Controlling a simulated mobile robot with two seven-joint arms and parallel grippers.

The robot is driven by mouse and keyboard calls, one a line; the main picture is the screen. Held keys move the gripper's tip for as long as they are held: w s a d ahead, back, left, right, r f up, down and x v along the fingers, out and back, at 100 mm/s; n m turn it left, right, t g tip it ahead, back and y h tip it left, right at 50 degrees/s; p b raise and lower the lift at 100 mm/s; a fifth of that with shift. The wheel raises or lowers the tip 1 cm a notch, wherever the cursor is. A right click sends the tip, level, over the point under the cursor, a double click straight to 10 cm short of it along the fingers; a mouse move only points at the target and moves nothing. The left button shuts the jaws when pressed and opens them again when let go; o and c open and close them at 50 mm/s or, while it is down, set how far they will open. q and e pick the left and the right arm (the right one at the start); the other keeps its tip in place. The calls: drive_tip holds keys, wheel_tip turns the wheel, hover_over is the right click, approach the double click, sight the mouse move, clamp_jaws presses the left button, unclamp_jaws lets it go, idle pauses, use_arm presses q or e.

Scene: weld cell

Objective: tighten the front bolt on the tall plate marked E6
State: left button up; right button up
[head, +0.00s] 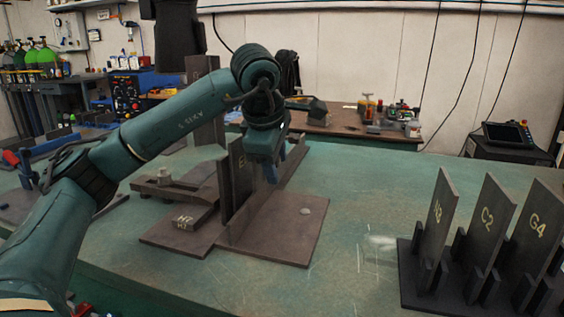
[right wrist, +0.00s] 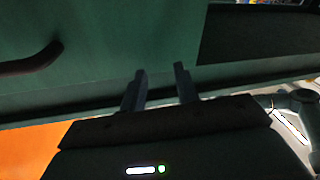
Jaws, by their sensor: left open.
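A tall dark plate (head: 238,185) stands upright in a fixture on the green table. Its mark begins with E; the rest is hidden behind my left gripper. My left gripper (head: 271,172) points down at the plate's right side, open, very close to it; I cannot tell whether they touch. I cannot make out the front bolt. A small round grey disc (head: 305,211) lies on the flat base plate (head: 285,235) to the right. My right gripper (right wrist: 161,80) shows in the right wrist view, fingers apart and empty, near the green table's edge.
A block marked H7 (head: 187,218) sits left of the plate. A dark rack (head: 430,300) holds plates, including C2 (head: 487,222) and G4 (head: 537,228), at the right. The green table (head: 365,190) is clear between base plate and rack.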

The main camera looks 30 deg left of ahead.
use_arm(q)
drive_tip(key=p+v, duration=0.3)
drive_tip(key=v, duration=0.2)
use_arm(e)
wheel_tip(320, 180, up, 3)
drive_tip(key=shift+r, duration=0.15)
use_arm(q)
drive_tip(key=shift+c, duration=0.2)
use_arm(e)
drive_tip(key=shift+r, duration=0.1)
